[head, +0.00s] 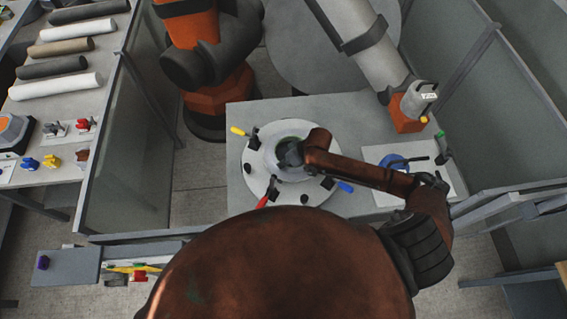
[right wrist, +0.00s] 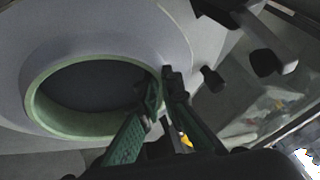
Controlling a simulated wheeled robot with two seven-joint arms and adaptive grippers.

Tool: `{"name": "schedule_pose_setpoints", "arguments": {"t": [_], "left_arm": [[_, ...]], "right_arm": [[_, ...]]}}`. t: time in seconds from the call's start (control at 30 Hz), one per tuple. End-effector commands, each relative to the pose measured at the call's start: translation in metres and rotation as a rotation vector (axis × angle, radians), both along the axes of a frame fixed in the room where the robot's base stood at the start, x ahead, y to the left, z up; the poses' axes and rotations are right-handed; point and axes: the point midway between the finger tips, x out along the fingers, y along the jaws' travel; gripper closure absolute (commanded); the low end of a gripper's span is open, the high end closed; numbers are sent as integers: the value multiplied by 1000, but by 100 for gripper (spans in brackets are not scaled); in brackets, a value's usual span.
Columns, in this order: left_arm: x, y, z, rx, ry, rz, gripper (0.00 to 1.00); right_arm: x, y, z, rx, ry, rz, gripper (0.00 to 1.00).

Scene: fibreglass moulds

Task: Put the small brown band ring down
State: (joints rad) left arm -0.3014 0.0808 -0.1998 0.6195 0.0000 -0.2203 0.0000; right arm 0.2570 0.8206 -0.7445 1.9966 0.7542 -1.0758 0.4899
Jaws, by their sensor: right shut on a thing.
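A band ring (right wrist: 70,128), pale green rather than brown in the right wrist view, sits at the round opening of the light grey mould (right wrist: 110,22). My right gripper (right wrist: 160,84) is shut on the ring's wall, its two green fingers on either side of it. In the head view the mould (head: 262,165) stands on a white round plate, and my right gripper (head: 289,152) reaches over its middle from the right. The gripper hides part of the ring there, and I cannot tell whether the ring touches the mould. My left gripper is in neither view.
Clamps with yellow, red (head: 263,201) and blue (head: 345,187) handles stand around the plate on the grey table (head: 238,118). A white board (head: 385,153) with a blue item lies at right.

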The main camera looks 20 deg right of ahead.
Motion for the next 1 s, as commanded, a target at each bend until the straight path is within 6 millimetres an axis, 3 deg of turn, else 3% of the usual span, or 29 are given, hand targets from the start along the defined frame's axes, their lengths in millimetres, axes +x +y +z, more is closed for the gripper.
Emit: {"name": "schedule_pose_setpoints", "arguments": {"t": [0.4, 0.43, 0.67, 1.0], "left_arm": [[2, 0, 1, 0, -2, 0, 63], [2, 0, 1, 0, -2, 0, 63], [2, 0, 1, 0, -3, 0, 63], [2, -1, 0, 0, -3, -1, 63]], "right_arm": [[1, 0, -8, 1, -3, -1, 100], [0, 0, -8, 0, -1, 0, 93], [0, 0, -8, 0, -1, 0, 77], [0, -1, -4, -1, -2, 0, 77]]}}
